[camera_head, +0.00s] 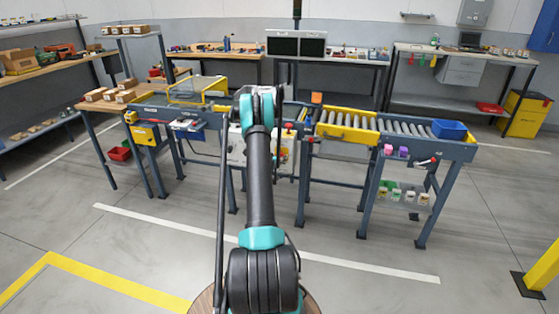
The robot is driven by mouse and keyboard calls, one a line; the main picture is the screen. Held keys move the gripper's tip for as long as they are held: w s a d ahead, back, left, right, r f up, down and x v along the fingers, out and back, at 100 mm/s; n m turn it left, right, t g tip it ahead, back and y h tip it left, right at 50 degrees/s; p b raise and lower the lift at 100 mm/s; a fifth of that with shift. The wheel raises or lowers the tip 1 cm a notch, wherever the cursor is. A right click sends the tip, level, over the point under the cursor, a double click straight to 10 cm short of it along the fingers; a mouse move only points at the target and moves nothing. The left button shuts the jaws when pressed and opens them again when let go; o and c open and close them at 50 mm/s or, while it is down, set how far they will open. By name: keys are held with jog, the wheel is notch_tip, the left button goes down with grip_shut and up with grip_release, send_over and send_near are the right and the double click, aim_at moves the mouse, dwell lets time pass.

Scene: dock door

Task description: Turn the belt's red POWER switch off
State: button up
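The belt line (352,126) runs across the middle, with grey rollers and a yellow section on its right part. A pale control panel (236,150) stands at its middle, partly hidden by my arm, with small red parts (289,126) just right of the arm. A yellow box with a pale face (145,134) is on the left front of the line. I cannot read any POWER label or tell which part is the switch. My arm reaches forward to the middle; my gripper is hidden behind it.
A blue bin (449,129) sits on the right rollers. Cartons (103,95) lie on the left table. A red bin (119,153) is low at the left. A yellow post (541,270) stands at front right. The floor before the line is clear.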

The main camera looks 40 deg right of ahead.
jog(key=shift+m+t+y, duration=0.5)
jog(key=shift+m+y, duration=0.2)
jog(key=shift+m, duration=0.4)
jog(key=o, duration=1.2)
jog(key=v, duration=0.7)
jog(key=shift+s+a, duration=0.2)
jog(key=shift+s, duration=0.05)
